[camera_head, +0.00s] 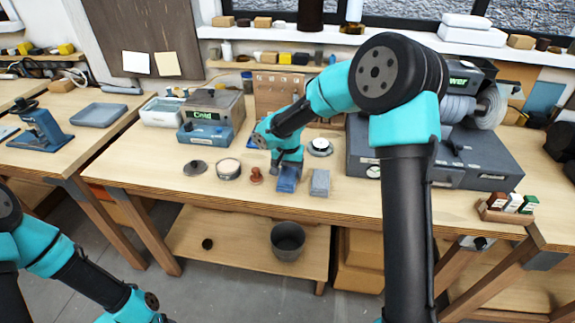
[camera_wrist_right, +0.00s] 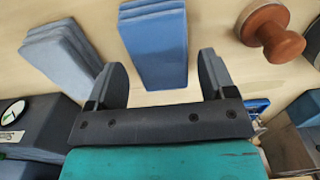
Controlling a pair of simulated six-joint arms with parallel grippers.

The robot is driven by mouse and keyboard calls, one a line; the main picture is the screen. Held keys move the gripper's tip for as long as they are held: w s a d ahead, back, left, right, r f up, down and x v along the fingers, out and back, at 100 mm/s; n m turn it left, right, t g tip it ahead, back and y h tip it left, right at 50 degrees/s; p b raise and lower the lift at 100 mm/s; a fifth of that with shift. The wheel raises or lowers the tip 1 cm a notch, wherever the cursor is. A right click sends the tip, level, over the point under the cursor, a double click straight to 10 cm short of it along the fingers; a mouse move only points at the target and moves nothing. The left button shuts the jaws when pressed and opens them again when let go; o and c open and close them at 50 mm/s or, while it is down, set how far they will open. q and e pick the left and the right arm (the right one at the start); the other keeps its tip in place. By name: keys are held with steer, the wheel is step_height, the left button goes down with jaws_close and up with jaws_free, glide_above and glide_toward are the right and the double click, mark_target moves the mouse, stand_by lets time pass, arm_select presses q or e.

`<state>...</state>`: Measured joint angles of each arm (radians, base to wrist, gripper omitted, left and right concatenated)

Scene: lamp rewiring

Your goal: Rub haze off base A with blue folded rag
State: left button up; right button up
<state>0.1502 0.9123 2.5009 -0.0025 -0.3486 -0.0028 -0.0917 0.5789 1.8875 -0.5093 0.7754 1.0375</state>
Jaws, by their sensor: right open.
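The blue folded rag (camera_head: 287,180) lies on the workbench near its front edge, and it fills the upper middle of the right wrist view (camera_wrist_right: 155,40). My right gripper (camera_head: 288,158) is just above it, pointing down. In the right wrist view the gripper (camera_wrist_right: 162,72) is open, with a finger on each side of the rag's near end and gaps between. Several round pieces stand nearby: a dark disc (camera_head: 195,168), a pale-topped round piece (camera_head: 228,168) and a round piece with a white centre (camera_head: 320,147). I cannot tell which is base A. My left gripper is out of view.
A grey folded rag (camera_head: 320,182) lies close beside the blue one. A reddish wooden knob (camera_head: 256,175) stands on its other side. The bench front left is clear.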

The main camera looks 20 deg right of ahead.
steer(key=shift+f, duration=0.75)
steer(key=c, duration=0.6)
steer(key=shift+r, duration=2.5)
